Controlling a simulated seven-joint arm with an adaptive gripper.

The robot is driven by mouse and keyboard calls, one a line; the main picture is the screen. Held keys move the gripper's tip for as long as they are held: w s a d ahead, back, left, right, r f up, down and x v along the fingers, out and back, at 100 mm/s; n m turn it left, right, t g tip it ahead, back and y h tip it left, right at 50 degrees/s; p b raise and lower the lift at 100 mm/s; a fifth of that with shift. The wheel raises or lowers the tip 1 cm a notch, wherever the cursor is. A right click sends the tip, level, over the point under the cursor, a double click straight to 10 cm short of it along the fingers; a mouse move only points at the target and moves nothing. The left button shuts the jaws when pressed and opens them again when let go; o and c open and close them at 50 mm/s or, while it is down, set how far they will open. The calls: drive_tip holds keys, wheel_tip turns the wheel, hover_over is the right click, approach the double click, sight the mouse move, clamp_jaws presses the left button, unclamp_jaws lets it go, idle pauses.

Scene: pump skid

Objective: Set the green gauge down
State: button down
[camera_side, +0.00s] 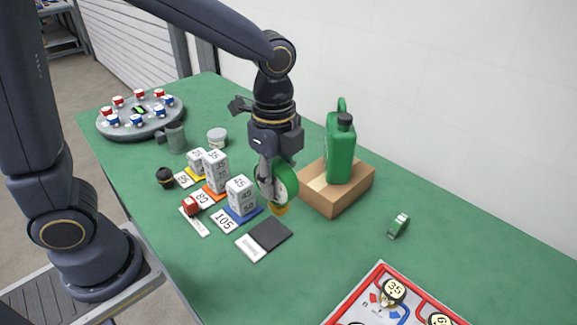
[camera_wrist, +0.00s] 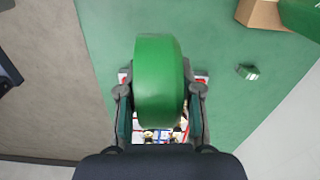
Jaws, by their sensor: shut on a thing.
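The green gauge (camera_side: 284,181) is a thick green disc with a pale face. My gripper (camera_side: 266,184) is shut on it and holds it on edge above the green table, close to the dark square pad (camera_side: 270,233). In the wrist view the green gauge (camera_wrist: 158,80) fills the space between the two fingers of my gripper (camera_wrist: 160,105) and hides part of what lies beyond. An orange-yellow part shows at the gauge's lower end in the side view. Whether the gauge touches anything below cannot be told.
A cardboard box (camera_side: 337,194) with a green jug (camera_side: 341,150) stands just right of the gauge. Grey numbered blocks (camera_side: 241,195) stand at its left. A red-framed panel (camera_side: 385,300) lies at the front right. A small green-and-white item (camera_side: 398,225) lies on clear table.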

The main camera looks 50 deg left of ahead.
drive_tip(key=w+a+n, duration=0.4)
drive_tip(key=w+a, duration=0.8)
drive_tip(key=a, duration=0.4)
drive_tip(key=a+f+n, duration=0.2)
drive_tip(key=a, duration=0.5)
drive_tip(key=a+f+n, duration=0.2)
drive_tip(key=a+f, duration=0.1)
drive_tip(key=a, duration=0.5)
drive_tip(key=shift+w+a+f, duration=0.75)
drive_tip(key=shift+w+f, duration=1.3)
drive_tip(key=shift+w+a+f, duration=0.7)
drive_tip(key=shift+w+f, duration=1.35)
drive_tip(key=shift+f, duration=0.05)
drive_tip(key=shift+w+a+f, duration=0.75)
drive_tip(key=shift+w+f, duration=1.3)
drive_tip(key=shift+f, duration=0.1)
drive_tip(key=c, duration=0.8)
unclamp_jaws()
drive_tip(key=shift+o, duration=0.2)
